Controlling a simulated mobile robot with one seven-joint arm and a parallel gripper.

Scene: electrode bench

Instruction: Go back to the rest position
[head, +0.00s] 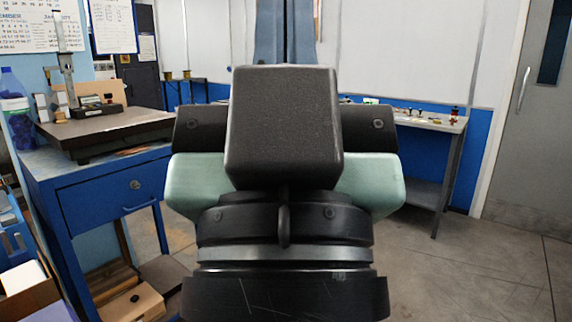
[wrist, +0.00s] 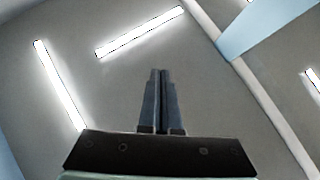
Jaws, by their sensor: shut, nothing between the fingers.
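My gripper (wrist: 160,74) points up at the ceiling in the wrist view. Its two dark fingers are together, with nothing between them. In the head view my own arm fills the middle of the picture, and I cannot make out the fingers there. The arm hides the middle of the bench behind it.
A blue workbench (head: 95,190) with a dark surface plate (head: 105,128) and a height gauge (head: 68,72) stands at the left. A grey bench (head: 447,124) with small items stands behind my arm. A door (head: 530,130) is at the right. The floor (head: 490,265) at the right is clear.

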